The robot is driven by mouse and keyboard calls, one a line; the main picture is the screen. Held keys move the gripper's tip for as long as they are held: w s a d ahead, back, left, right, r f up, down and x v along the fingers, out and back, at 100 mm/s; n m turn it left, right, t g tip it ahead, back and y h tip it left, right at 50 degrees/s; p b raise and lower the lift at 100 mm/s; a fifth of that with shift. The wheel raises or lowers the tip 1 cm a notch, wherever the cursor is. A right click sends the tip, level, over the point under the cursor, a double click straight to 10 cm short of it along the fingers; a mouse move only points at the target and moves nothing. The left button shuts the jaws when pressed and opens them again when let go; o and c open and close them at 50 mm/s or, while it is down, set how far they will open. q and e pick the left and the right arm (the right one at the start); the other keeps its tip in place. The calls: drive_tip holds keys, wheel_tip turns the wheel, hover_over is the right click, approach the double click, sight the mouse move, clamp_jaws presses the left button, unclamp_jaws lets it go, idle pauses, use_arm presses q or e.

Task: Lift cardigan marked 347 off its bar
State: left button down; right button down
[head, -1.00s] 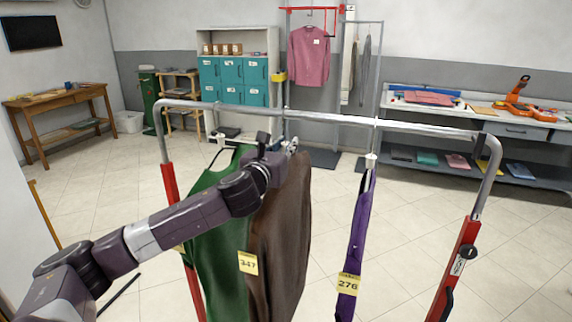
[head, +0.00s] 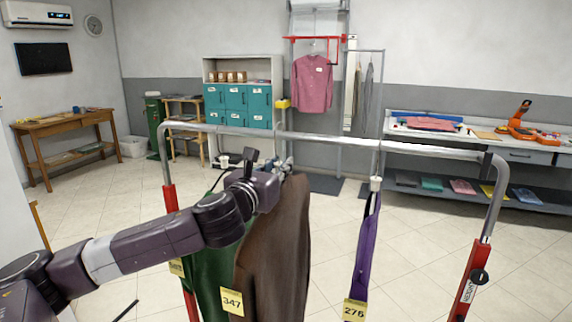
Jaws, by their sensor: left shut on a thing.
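The cardigan marked 347 (head: 287,235) is dark brown and hangs below the rack's bar, with its yellow tag (head: 232,303) low on its left edge. My left gripper (head: 284,166) is shut at the top of it, just under the bar. The hanger's hook is too small and too covered by the gripper to tell whether it touches the bar. A green garment (head: 206,290) hangs just left of the cardigan, partly behind it and my arm. My right gripper is not in view.
The rack's metal bar (head: 330,139) runs across, with red-sleeved posts (head: 466,275) at both ends. A purple garment (head: 367,245) tagged 276 hangs to the right, with a clear gap between it and the cardigan. Open tiled floor lies beyond the rack.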

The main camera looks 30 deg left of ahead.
use_arm(q)
drive_tip(key=b+v, duration=0.3)
drive_tip(key=v, duration=0.6)
drive_tip(key=shift+s+d+b, duration=0.1)
drive_tip(key=shift+s+b, duration=0.2)
drive_tip(key=shift+b, duration=0.1)
drive_tip(key=shift+b+v, duration=0.4)
drive_tip(key=shift+v, duration=0.4)
drive_tip(key=shift+r, duration=0.15)
